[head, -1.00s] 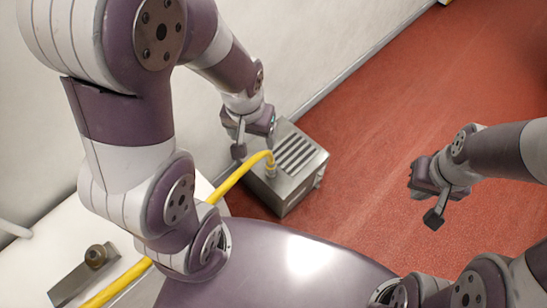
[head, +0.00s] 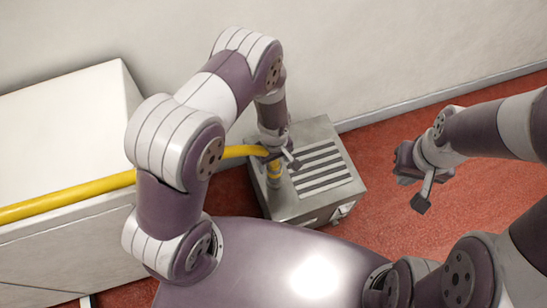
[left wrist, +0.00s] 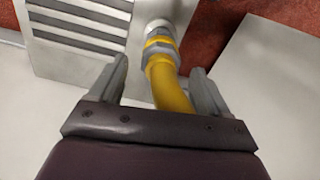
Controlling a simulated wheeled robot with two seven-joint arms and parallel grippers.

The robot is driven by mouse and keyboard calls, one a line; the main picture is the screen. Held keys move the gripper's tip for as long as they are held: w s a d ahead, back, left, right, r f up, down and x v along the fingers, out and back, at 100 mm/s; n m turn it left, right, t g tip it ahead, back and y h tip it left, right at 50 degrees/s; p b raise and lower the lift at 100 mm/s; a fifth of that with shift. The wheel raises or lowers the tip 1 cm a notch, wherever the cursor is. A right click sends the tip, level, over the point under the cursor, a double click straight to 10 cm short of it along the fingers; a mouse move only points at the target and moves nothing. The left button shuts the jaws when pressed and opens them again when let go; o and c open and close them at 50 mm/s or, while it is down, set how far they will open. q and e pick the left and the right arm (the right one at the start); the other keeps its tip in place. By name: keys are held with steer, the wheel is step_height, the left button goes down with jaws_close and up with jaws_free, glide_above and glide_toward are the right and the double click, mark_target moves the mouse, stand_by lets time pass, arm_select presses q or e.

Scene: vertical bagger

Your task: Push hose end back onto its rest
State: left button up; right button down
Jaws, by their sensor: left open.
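The yellow hose (head: 245,151) comes in from the left, passes behind my left arm and bends down into a metal fitting at its end on the grey slotted metal box (head: 349,197). In the left wrist view, the hose (left wrist: 166,84) and its metal fitting (left wrist: 160,45) lie between the two fingers. My left gripper (head: 283,158) is open at the bent part of the hose, one finger on each side. It partly hides the hose end in the head view. My right gripper (head: 412,188) is open and empty, to the right of the box. I cannot make out a separate rest.
A white cabinet (head: 70,100) stands at the left, with the hose running along it. A pale wall (head: 400,50) rises behind the box. Red floor (head: 390,230) is free to the right. A pale surface (left wrist: 275,90) shows at the right of the left wrist view.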

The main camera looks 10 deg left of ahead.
mark_target(274, 178)
arm_select(q)
step_height(274, 178, down, 8)
steer(key=shift+r+b, duration=0.1)
steer(key=shift+b, duration=1.1)
steer(key=shift+r, duration=0.1)
steer(key=c, duration=1.2)
